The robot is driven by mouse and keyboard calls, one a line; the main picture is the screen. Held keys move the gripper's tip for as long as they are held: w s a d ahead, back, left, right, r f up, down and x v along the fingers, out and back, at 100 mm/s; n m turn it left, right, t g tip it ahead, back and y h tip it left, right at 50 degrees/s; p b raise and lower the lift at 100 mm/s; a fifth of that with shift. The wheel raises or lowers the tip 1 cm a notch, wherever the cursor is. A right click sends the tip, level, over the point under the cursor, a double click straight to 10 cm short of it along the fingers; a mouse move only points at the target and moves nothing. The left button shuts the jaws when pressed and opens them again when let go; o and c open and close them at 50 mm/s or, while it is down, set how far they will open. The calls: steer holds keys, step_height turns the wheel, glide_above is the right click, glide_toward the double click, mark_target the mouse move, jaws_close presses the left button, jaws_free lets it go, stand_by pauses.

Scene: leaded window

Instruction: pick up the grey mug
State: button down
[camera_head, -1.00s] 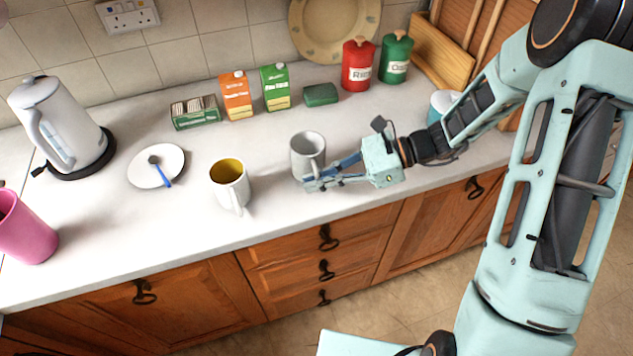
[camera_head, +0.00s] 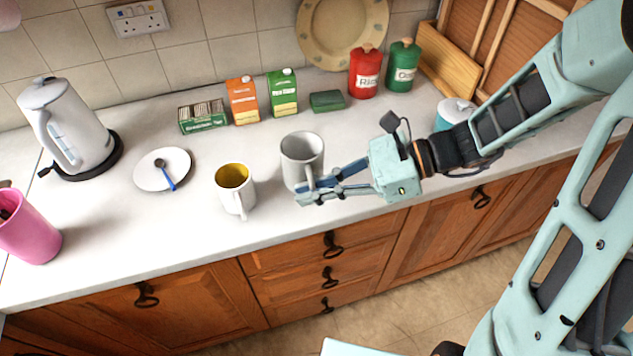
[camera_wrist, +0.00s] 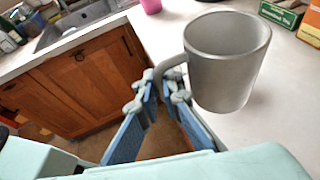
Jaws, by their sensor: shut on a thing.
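The grey mug (camera_head: 301,158) is upright over the worktop in the head view, and it fills the upper right of the wrist view (camera_wrist: 227,60). Its handle faces my gripper (camera_head: 306,190). In the wrist view my gripper's fingertips (camera_wrist: 158,90) are closed around the handle from its two sides. The mug appears slightly raised off the worktop, though the gap beneath it is hard to judge. It is empty as far as its inside shows.
A white mug with a yellow inside (camera_head: 235,190) stands just left of the grey mug. A white plate with a spoon (camera_head: 150,178), a kettle (camera_head: 65,125) and a pink pot (camera_head: 28,228) are farther left. Cartons (camera_head: 243,103) and canisters (camera_head: 365,75) stand behind.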

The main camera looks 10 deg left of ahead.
steer(key=s+r, duration=0.2)
steer(key=s, duration=0.3)
steer(key=shift+s+r, duration=0.3)
steer(key=shift+s, duration=0.05)
stand_by(1.6)
